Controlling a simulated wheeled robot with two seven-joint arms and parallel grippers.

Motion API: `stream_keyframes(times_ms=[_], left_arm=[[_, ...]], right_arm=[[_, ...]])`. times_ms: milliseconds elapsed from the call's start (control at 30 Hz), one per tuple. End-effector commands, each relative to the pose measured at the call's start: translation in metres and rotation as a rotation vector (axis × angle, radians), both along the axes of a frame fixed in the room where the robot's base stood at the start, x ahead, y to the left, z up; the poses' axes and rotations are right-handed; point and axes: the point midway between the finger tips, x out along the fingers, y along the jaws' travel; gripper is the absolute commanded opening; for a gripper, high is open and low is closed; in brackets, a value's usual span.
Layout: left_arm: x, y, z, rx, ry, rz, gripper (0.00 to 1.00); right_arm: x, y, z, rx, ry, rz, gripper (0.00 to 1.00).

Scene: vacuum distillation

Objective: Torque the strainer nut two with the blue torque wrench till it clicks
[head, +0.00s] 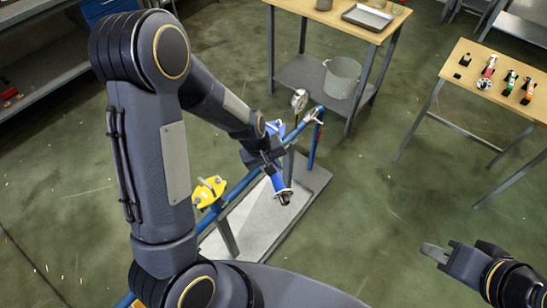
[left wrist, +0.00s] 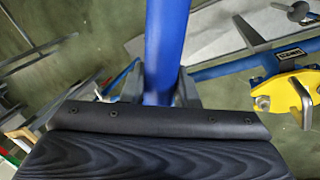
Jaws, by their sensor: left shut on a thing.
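My left gripper (head: 262,158) is shut on the blue torque wrench (head: 278,182), over the pipe stand. In the left wrist view the wrench's blue shaft (left wrist: 166,50) stands between the fingers and runs out of the top edge. In the head view its lower end hangs over the grey base plate. A blue fitting (head: 274,127) shows just beyond the gripper; my arm hides part of this area. I cannot make out strainer nut two or whether the wrench touches it. My right gripper (head: 436,253) is empty, off to the right; its finger gap is unclear.
The blue pipe (head: 240,187) carries a yellow fitting (head: 208,191) and a round gauge (head: 300,100) above the base plate (head: 262,222). A wooden table (head: 345,17) with a grey bucket (head: 341,78) below stands behind. A tool table (head: 500,75) is at right. Floor between is clear.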

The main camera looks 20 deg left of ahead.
Motion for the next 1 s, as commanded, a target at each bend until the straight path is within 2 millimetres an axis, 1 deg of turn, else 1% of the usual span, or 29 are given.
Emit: stream_keyframes(times_ms=[367, 900, 1000], left_arm=[[-0.001, -0.001, -0.001, 0.000, -0.009, 0.000, 0.00], [0.000, -0.001, -0.038, 0.001, -0.009, 0.000, 0.00], [0.000, -0.001, -0.042, 0.000, -0.010, -0.001, 0.00]], right_arm=[[0.000, 0.000, -0.003, 0.000, 0.000, 0.000, 0.25], [0.000, 0.000, -0.036, 0.000, 0.000, 0.000, 0.25], [0.000, 0.000, -0.040, 0.000, 0.001, 0.000, 0.25]])
